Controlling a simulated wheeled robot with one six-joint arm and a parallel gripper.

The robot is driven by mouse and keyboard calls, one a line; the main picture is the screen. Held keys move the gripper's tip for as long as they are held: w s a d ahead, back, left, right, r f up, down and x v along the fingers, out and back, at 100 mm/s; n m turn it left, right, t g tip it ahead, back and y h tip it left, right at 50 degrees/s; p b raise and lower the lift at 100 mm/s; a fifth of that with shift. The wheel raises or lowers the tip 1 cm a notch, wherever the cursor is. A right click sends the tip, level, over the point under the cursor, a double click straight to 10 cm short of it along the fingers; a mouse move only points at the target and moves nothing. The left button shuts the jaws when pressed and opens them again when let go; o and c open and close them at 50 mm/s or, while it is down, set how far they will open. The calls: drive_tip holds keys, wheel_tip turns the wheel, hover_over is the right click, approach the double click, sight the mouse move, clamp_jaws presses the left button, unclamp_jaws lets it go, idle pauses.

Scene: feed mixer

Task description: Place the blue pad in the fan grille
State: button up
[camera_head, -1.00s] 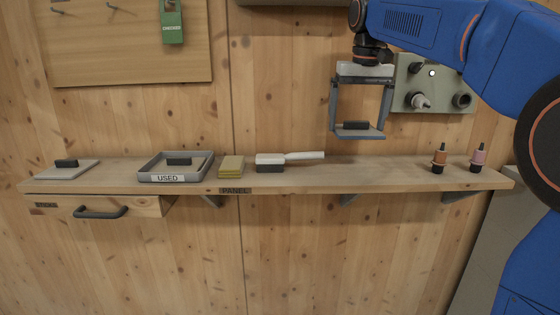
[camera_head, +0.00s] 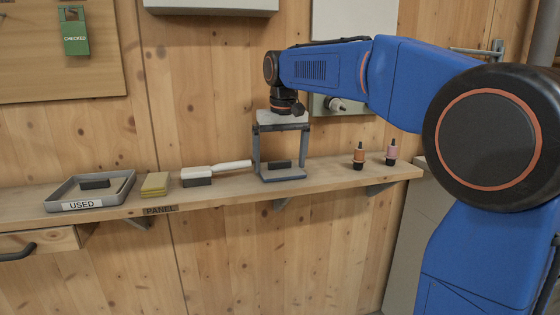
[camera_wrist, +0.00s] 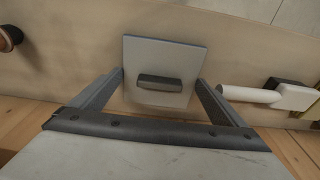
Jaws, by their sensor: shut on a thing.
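My gripper (camera_head: 282,172) is shut on a thin blue-grey pad (camera_head: 294,175) with a dark handle on its face, its two fingers at opposite edges. The pad lies roughly flat over the right part of the wooden shelf; whether it touches the shelf, I cannot tell. In the wrist view the pad (camera_wrist: 166,95) sits between my gripper's fingers (camera_wrist: 160,84), its dark handle facing the camera. I cannot make out a fan grille in these views.
A grey panel with knobs (camera_head: 320,106) is partly behind my arm.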

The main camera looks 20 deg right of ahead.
sight(282, 171)
drive_tip(key=shift+f, duration=0.15)
drive_tip(key=o, duration=0.7)
wheel_tip(282, 171, up, 12)
drive_tip(key=s, duration=0.1)
drive_tip(key=shift+s, duration=0.4)
